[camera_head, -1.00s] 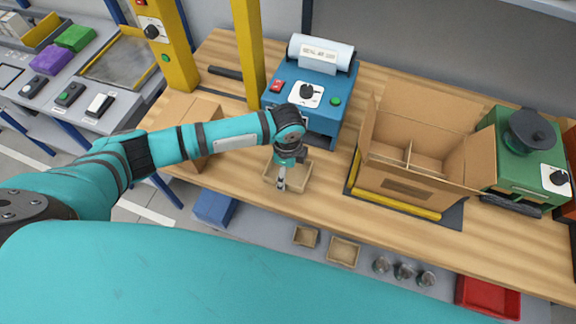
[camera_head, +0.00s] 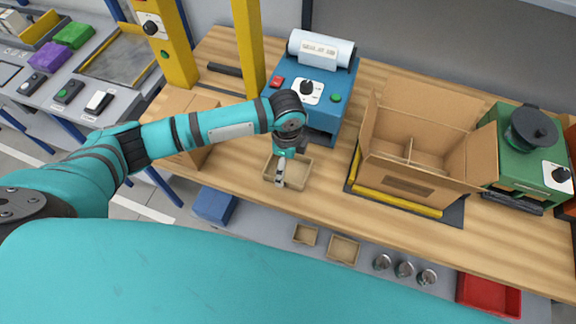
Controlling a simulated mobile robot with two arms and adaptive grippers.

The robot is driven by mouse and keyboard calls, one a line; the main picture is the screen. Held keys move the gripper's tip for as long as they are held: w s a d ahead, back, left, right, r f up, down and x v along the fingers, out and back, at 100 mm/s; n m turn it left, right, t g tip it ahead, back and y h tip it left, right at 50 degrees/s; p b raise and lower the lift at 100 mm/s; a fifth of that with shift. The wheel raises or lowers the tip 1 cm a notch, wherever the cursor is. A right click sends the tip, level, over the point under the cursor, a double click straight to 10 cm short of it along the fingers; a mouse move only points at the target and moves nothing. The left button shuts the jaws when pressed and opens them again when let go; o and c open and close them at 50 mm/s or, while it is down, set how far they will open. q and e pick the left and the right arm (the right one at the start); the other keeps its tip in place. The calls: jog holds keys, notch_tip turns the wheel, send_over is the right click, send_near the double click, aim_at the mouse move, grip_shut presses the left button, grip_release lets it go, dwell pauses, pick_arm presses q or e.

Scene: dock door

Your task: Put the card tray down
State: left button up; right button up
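The card tray (camera_head: 302,180) is a small, shallow, open brown box at the front of the wooden bench, below the blue machine. It looks level and appears to rest on the bench top, though a small gap under it cannot be ruled out. My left gripper (camera_head: 280,182) points down at the tray's near wall, left of its middle. Its fingertips overlap that wall, and whether they pinch it or stand apart is too small to tell. My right gripper is not in view.
The blue machine (camera_head: 318,92) stands behind the tray. An open, divided carton (camera_head: 400,185) stands to the right, with bare bench (camera_head: 328,190) between. A closed carton (camera_head: 190,105) is at the left. Two similar trays (camera_head: 343,248) lie on the shelf below.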

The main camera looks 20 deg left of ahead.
aim_at(288, 173)
pick_arm(q)
notch_tip(288, 173, up, 9)
jog(key=b, duration=0.1)
jog(key=shift+s+b, duration=0.15)
jog(key=shift+b, duration=0.25)
